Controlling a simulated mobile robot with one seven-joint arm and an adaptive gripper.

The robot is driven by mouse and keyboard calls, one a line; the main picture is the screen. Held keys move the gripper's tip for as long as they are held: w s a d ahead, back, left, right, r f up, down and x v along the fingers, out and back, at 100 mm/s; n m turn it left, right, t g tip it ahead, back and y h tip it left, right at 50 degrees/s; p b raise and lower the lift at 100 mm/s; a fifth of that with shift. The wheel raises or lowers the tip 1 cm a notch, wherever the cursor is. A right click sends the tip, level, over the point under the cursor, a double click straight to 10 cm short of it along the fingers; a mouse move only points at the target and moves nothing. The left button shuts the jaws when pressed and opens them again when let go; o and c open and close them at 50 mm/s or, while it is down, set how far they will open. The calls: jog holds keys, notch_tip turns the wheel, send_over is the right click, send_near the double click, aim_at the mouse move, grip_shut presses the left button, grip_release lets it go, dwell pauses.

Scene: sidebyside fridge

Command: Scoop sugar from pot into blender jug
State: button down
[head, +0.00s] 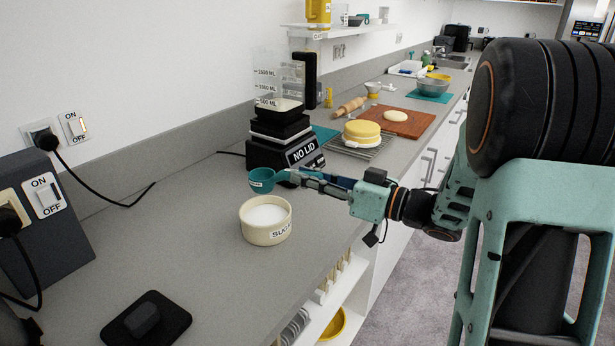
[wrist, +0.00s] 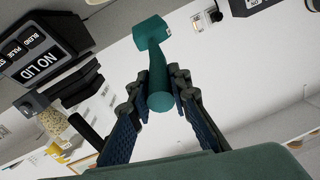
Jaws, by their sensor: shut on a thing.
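The sugar pot (head: 266,234) is a cream round pot labelled SUGAR, with white sugar showing inside, on the grey worktop. The blender (head: 285,138) stands behind it, black with a NO LID sign, and its clear jug (head: 278,85) has ML marks and some pale contents low inside. My gripper (head: 290,176) is shut on the handle of a teal scoop (head: 262,181), held above and just behind the sugar pot, in front of the blender. In the wrist view the scoop (wrist: 153,38) extends away from the fingers. Whether the scoop holds sugar is hidden.
A wire rack with a yellow-topped cake (head: 361,132) and a wooden board (head: 398,121) lie beyond the blender on the right. Wall sockets (head: 73,127) with a black cable are at left. A black scale-like pad (head: 146,318) lies in front. The left worktop is largely clear.

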jog(key=shift+w+a+r+g+h+p, duration=0.45)
jog(key=shift+a+h+p, duration=0.3)
jog(key=shift+p, duration=2.4)
jog(key=shift+w+a+r+g+h+p, duration=0.35)
jog(key=shift+a+g+h+p, duration=0.35)
jog(key=shift+p, duration=2.4)
jog(key=shift+w+a+r+g+h+p, duration=0.45)
jog(key=shift+h+p, duration=0.5)
jog(key=shift+p, duration=2.2)
jog(key=shift+a+f+p, duration=0.1)
jog(key=shift+a+p, duration=0.1)
jog(key=shift+p, duration=0.2)
jog(key=shift+w+a+h+p, duration=0.2)
jog(key=shift+h+p, duration=0.2)
jog(key=shift+p, duration=0.2)
jog(key=shift+g, duration=0.3)
jog(key=shift+f+b, duration=1.6)
jog(key=shift+f, duration=1.95)
jog(key=shift+w, duration=0.1)
jog(key=shift+w+a+r+h, duration=0.1)
jog(key=shift+a+r+h, duration=0.1)
jog(key=shift+a+h, duration=0.1)
jog(key=shift+r, duration=0.1)
